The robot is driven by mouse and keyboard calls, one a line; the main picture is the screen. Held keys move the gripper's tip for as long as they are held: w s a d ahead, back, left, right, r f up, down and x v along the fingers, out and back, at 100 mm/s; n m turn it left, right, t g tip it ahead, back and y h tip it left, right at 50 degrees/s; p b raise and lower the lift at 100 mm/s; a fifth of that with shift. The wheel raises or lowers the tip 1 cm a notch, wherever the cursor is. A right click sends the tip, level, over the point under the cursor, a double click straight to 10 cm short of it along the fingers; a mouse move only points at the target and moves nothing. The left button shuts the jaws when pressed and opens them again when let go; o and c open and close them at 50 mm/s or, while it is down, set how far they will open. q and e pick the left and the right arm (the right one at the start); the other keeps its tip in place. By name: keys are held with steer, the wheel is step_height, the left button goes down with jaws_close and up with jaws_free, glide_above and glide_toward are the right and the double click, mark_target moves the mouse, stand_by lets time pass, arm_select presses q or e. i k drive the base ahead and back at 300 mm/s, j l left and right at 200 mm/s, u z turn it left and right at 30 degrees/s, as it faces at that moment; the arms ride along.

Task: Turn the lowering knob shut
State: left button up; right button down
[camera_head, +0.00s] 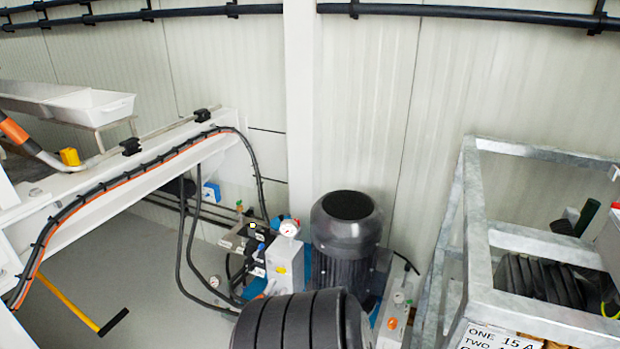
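A hydraulic unit stands at the lower middle of the head view. Its dark valve block (240,238) carries small fittings, one of them blue, and a round white pressure gauge (289,228) sits beside it. The lowering knob is too small to tell apart from the other fittings there. A dark electric motor (347,235) stands upright just right of the block. Neither of my grippers shows in this view, so I cannot see what they touch or hold.
A black ribbed cylinder (290,325) blocks the lower middle. A white beam (130,165) with hoses is at left, a yellow bar with a black end (80,306) below it. A galvanized frame (480,225) fills the right. Grey floor (130,270) is open at lower left.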

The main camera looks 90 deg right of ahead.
mark_target(393, 323)
steer(key=z, duration=3.5)
steer(key=k+j+z, duration=0.15)
steer(key=j+z, duration=0.25)
steer(key=k+j+z, duration=0.2)
steer(key=j+z, duration=0.2)
steer(key=k+j+z, duration=0.2)
steer(key=z, duration=0.2)
